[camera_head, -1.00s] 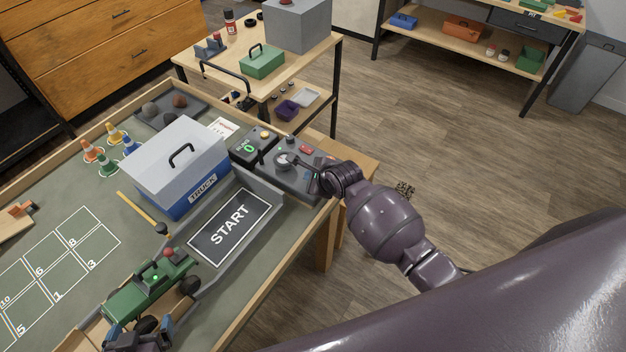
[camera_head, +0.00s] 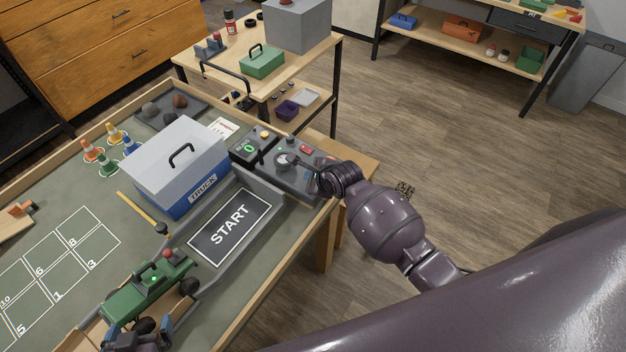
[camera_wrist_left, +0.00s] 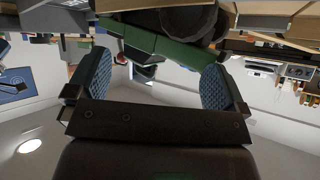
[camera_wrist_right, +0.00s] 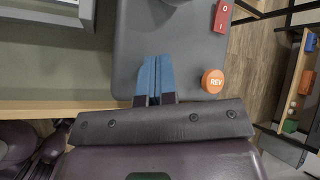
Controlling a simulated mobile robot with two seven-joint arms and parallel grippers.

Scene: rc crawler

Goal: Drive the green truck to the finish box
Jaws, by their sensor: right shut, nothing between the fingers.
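The green truck (camera_head: 150,290), with a red light on top, stands upright at the lower left of the head view. Its green body (camera_wrist_left: 160,42) and dark wheels also show in the left wrist view. My left gripper (camera_head: 143,338) is close beside the truck, its blue fingers apart; I cannot tell whether they touch it. My right gripper (camera_wrist_right: 153,62) is shut and empty over the grey control panel (camera_wrist_right: 130,35), beside the orange REV button (camera_wrist_right: 213,81). In the head view this panel (camera_head: 300,178) carries a round grey knob (camera_head: 284,160). I see no marked finish box.
A START plate (camera_head: 230,226) lies between low grey walls. A white-and-blue TRUCK case (camera_head: 175,165) stands behind it. Small cones (camera_head: 107,163), a yellow stick (camera_head: 140,210) and a numbered grid (camera_head: 60,262) occupy the left. A counter unit (camera_head: 250,148) adjoins the panel.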

